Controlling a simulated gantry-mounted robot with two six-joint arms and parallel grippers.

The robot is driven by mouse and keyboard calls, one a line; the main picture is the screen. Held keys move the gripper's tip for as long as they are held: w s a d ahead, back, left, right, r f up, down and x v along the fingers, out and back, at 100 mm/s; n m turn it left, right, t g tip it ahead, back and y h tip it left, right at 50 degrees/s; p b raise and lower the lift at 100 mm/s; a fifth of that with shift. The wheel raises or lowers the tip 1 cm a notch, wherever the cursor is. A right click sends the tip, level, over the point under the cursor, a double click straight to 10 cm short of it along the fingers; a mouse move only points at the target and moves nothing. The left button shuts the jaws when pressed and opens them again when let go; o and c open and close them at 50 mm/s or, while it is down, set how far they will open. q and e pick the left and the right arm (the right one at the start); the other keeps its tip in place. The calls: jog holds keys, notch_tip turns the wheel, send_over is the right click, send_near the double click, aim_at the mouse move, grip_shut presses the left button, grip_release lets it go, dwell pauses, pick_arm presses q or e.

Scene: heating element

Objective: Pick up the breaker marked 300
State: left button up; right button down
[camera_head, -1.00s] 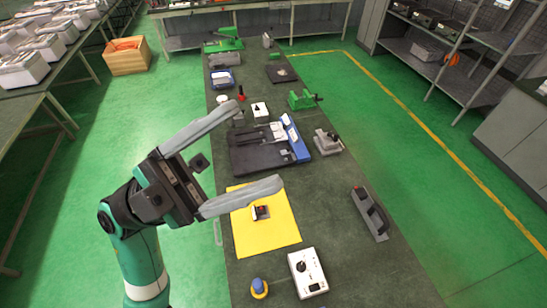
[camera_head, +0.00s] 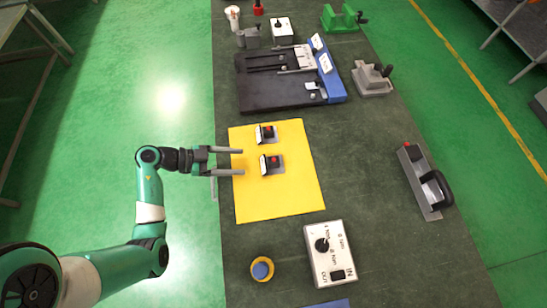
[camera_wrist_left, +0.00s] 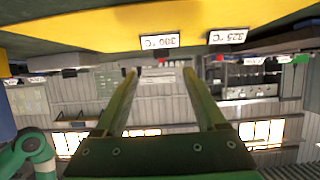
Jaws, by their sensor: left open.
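Two small breakers with red tops and white tags stand on the yellow mat (camera_head: 285,205). The breaker marked 300 (camera_head: 273,165) is the nearer one in the head view. Its tag reads 300 °C, upside down, in the left wrist view (camera_wrist_left: 160,41). The breaker marked 325 (camera_head: 267,133) stands just beyond it; its tag (camera_wrist_left: 228,36) is also upside down. My left gripper (camera_head: 242,161) is open and empty over the mat's left edge, pointing at the 300 breaker and short of it. In the wrist view the 300 tag lines up between the fingers (camera_wrist_left: 160,72). My right gripper is not in view.
A black and blue device (camera_head: 270,92) stands beyond the mat. A white control box (camera_head: 331,253) and a blue button on a yellow base (camera_head: 262,269) are nearer. A grey handled block (camera_head: 425,182) lies right.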

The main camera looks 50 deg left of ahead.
aim_at(271, 160)
pick_arm(q)
jog(key=shift+w, duration=0.35)
jog(key=b+x, duration=0.2)
jog(key=x, duration=0.3)
jog(key=shift+w+d+f+b, duration=0.1)
jog(key=shift+w+d+b, duration=0.15)
jog(key=shift+b, duration=0.1)
jog(key=shift+w, duration=0.1)
jog(key=b+x, duration=0.3)
jog(key=x, duration=0.2)
jog(key=shift+w+d+r, duration=0.15)
jog(key=shift+w+r, duration=0.05)
jog(key=shift+r, duration=0.05)
grip_shut()
